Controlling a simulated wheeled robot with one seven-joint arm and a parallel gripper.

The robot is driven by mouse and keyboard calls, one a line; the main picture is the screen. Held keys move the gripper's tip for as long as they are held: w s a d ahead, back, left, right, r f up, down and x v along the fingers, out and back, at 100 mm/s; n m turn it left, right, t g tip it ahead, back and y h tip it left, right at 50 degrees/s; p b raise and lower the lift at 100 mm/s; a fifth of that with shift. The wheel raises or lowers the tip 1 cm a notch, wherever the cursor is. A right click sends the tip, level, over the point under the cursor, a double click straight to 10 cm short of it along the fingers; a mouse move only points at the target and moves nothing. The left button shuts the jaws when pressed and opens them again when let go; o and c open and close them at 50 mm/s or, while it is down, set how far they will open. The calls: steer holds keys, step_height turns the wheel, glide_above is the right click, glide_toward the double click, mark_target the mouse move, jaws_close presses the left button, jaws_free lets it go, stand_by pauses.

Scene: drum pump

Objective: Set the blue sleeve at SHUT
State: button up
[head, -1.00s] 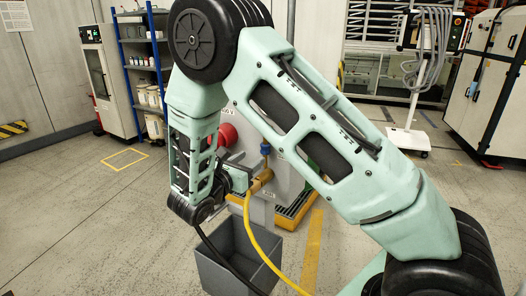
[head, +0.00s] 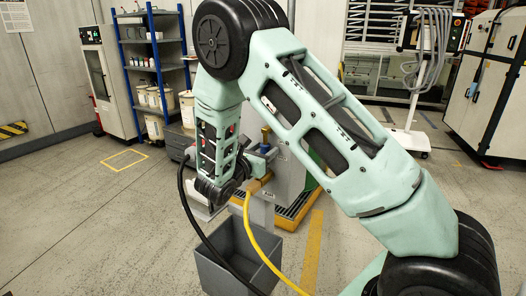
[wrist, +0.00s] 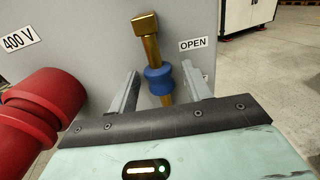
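The blue sleeve (wrist: 158,80) sits around a brass rod with a square brass head (wrist: 146,24), slightly tilted in the wrist view. My gripper (wrist: 160,72) is open, with one finger on each side of the sleeve and a gap on both sides. I cannot tell how deep the sleeve lies between the fingers. In the head view the blue sleeve (head: 265,134) shows small beside my gripper (head: 270,154), above a brass fitting (head: 258,184) with a yellow hose.
A red round connector (wrist: 40,110) stands close left of my gripper, under a 400 V label (wrist: 19,40). A grey open bin (head: 238,262) stands on the floor below. A blue-framed shelf (head: 152,70) is behind. The floor at left is clear.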

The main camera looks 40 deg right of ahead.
steer(key=c, duration=0.7)
steer(key=shift+c, duration=0.2)
steer(key=shift+f, duration=0.2)
steer(key=shift+f+b, duration=1.1)
steer(key=shift+f, duration=0.25)
steer(key=shift+a+f, duration=0.1)
steer(key=shift+f, duration=0.45)
steer(key=o, duration=0.9)
steer(key=shift+r, duration=0.15)
